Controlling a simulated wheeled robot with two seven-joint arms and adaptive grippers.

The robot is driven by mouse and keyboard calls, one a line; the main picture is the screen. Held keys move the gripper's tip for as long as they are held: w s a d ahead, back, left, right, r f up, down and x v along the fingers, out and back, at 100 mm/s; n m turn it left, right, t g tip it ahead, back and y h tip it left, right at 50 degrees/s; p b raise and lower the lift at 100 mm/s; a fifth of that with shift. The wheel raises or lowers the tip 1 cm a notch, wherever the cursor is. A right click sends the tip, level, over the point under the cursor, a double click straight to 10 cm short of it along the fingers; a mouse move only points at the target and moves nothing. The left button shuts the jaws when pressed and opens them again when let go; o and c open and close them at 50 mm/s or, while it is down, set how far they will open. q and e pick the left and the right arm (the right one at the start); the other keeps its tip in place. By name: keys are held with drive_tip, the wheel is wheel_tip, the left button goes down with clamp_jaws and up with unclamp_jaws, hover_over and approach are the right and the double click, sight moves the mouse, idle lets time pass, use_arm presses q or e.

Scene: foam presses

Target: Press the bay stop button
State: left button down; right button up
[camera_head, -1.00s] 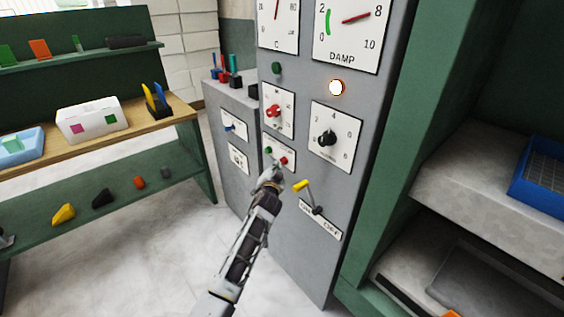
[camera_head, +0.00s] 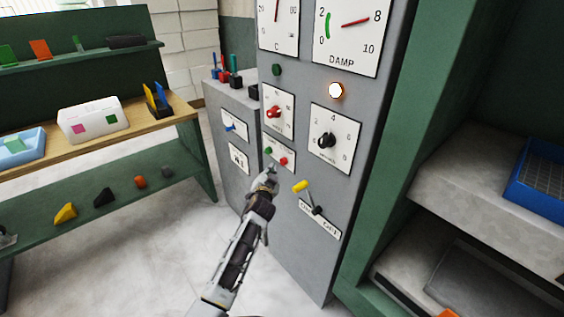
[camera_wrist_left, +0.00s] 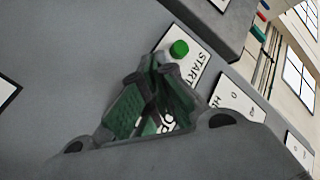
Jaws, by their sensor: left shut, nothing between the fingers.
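The red stop button (camera_head: 283,161) is on a small white plate (camera_head: 279,153) on the grey control panel, to the right of a green button (camera_head: 268,151). In the left wrist view the green button (camera_wrist_left: 179,48) is labelled START; the red button is hidden behind the fingers. My left gripper (camera_head: 272,172) is shut and empty, just below the plate in the head view, with its tips near the red button. I cannot tell the exact gap, but the red button shows clear of the tips. My right gripper is not in view.
A yellow-handled lever (camera_head: 301,186) is close to the right of my gripper. A red knob (camera_head: 274,112) and a black knob (camera_head: 326,140) are above. A lit lamp (camera_head: 336,90) is higher up. A green shelf bench (camera_head: 150,165) stands left, with open floor between.

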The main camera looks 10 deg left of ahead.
use_arm(q)
drive_tip(key=shift+s+a+p, duration=0.8)
drive_tip(key=shift+s+a, duration=0.2)
drive_tip(key=shift+s, duration=0.25)
